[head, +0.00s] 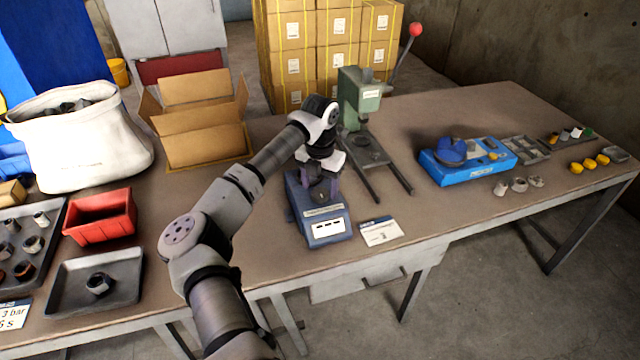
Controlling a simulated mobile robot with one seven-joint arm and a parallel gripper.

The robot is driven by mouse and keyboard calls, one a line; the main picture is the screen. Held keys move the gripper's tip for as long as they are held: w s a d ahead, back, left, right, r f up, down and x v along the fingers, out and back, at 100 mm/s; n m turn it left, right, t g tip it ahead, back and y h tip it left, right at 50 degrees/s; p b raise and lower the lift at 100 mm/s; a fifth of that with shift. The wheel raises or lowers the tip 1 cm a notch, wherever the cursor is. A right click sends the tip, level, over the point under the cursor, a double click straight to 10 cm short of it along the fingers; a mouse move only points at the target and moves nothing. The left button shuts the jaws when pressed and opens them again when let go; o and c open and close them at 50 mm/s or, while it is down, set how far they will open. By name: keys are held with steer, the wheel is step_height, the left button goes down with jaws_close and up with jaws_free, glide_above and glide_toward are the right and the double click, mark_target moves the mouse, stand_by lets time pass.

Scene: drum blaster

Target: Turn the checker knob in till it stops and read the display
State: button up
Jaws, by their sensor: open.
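The checker (296,205), a blue-grey box with a sloped front, stands on the bench near its front edge. Its display (328,227) is a small white panel with dark marks, too small to read. My gripper (320,192) is at the upper part of the checker, pointing down, with its jaws open. The dark area at the fingertips hides the knob, so I cannot tell whether the fingers are around it or touching it.
A green press (358,98) with a red-ended lever stands just behind. A white card (381,231) lies right of the checker. A blue fixture (465,172) is further right. A red bin (100,217), grey tray (70,299) and open carton (205,150) are left.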

steer(key=shift+f, duration=0.75)
steer(key=c, duration=1)
